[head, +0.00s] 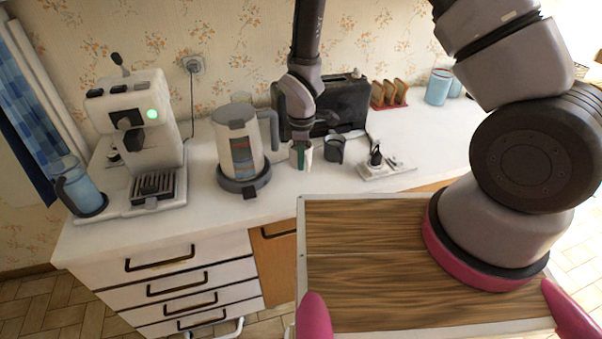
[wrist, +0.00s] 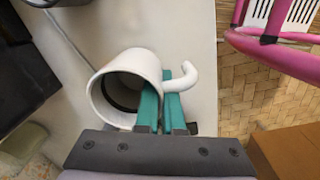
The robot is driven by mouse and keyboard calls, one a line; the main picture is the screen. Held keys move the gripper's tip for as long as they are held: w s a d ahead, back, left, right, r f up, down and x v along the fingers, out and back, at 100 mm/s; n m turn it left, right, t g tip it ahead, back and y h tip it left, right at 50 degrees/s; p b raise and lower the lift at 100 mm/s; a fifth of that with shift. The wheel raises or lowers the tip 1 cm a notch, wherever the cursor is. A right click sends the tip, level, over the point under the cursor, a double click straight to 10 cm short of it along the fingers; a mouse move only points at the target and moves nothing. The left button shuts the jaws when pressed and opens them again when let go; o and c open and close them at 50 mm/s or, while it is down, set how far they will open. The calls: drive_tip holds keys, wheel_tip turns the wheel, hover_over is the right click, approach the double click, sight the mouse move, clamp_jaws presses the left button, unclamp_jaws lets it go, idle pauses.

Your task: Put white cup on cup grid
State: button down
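The white cup (wrist: 128,72) shows large in the wrist view, its open rim towards the camera and its curved handle to the right. My gripper (wrist: 166,92) has its two green fingers close together at the handle side, with the handle between them. In the head view my gripper (head: 301,157) points down at the counter, and the white cup (head: 308,155) is mostly hidden behind the fingers. I cannot tell whether the cup touches the counter. The cup grid (head: 153,184) is the dark drip grate at the foot of the white coffee machine (head: 136,118), left of my gripper.
A kettle (head: 238,145) on a dark base stands between my gripper and the coffee machine. A dark cup (head: 334,150) is close on the right, with a black toaster (head: 345,103) behind. A blue container (head: 78,188) stands left of the grid. The front counter strip is clear.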

drive_tip(key=shift+f, duration=2.25)
drive_tip(key=shift+f, duration=0.15)
drive_tip(key=c, duration=1)
unclamp_jaws()
drive_tip(key=shift+c, duration=0.2)
wheel_tip(320, 180, up, 11)
drive_tip(key=shift+s+a, duration=0.2)
drive_tip(key=shift+s, duration=0.2)
wheel_tip(320, 180, up, 12)
drive_tip(key=m+t, duration=0.1)
drive_tip(key=m, duration=0.4)
hover_over(301, 182)
drive_tip(key=w+d, duration=0.3)
drive_tip(key=d, duration=0.2)
drive_tip(key=s+d+r+m+t+y, duration=0.15)
drive_tip(key=d+r+m, duration=0.45)
drive_tip(key=r, duration=0.6)
drive_tip(key=s+d+r+m+t, duration=0.4)
drive_tip(key=s+d+r+m, duration=0.6)
drive_tip(key=r, duration=0.5)
drive_tip(key=s+d, duration=0.2)
drive_tip(key=s, duration=0.1)
drive_tip(key=shift+s+d+r+m, duration=0.25)
drive_tip(key=shift+s+r+m, duration=0.05)
drive_tip(key=shift+s+r, duration=0.05)
